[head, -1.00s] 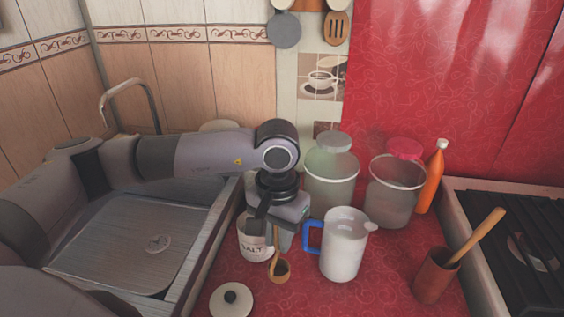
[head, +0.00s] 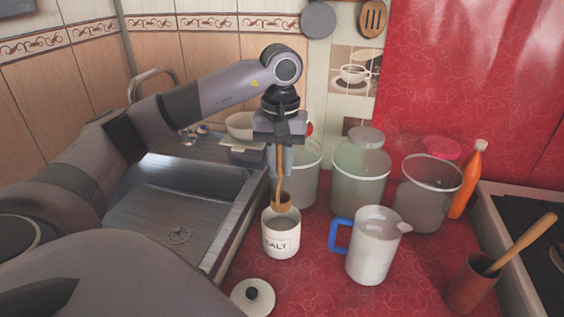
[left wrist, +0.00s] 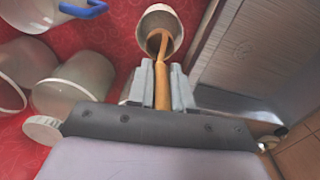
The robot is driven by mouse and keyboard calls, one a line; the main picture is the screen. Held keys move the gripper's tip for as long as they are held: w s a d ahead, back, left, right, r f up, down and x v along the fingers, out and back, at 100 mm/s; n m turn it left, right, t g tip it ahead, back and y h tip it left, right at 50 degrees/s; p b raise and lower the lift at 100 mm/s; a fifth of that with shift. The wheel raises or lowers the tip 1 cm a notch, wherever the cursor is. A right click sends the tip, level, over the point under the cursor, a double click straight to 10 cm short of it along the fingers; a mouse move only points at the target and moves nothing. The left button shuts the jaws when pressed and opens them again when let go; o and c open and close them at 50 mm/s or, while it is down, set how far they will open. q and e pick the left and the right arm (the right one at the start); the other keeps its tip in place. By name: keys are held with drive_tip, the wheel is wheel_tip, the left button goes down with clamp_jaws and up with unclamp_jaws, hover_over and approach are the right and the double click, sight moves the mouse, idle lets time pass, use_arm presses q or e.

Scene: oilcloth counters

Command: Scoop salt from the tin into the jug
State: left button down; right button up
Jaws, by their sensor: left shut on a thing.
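The white salt tin (head: 281,240), lettered SALT, stands upright and uncovered on the red counter beside the sink. My left gripper (head: 281,172) is above it, pointing down and shut on the handle of a wooden scoop (head: 283,200). The scoop hangs steeply, its bowl at the tin's mouth; I cannot tell how far inside it is. In the left wrist view the scoop (left wrist: 162,88) runs between the fingers towards the tin (left wrist: 160,14). The white jug (head: 372,252) with a blue handle stands upright to the right. My right gripper is out of view.
The tin's lid (head: 252,299) lies in front of the tin. Large clear jars (head: 360,180) stand behind the jug, with an orange bottle (head: 468,182) beyond. A brown pot (head: 470,287) with a wooden handle stands near the stove at right. The sink (head: 180,205) is at left.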

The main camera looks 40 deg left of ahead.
sight(281, 201)
use_arm(q)
wheel_tip(281, 201, down, 3)
drive_tip(key=shift+f+b, duration=0.15)
drive_tip(key=shift+b, duration=1.05)
wheel_tip(281, 201, down, 4)
drive_tip(key=b, duration=0.2)
drive_tip(key=shift+b, duration=0.3)
drive_tip(key=shift+f+b, duration=1.2)
drive_tip(key=shift+f, duration=0.5)
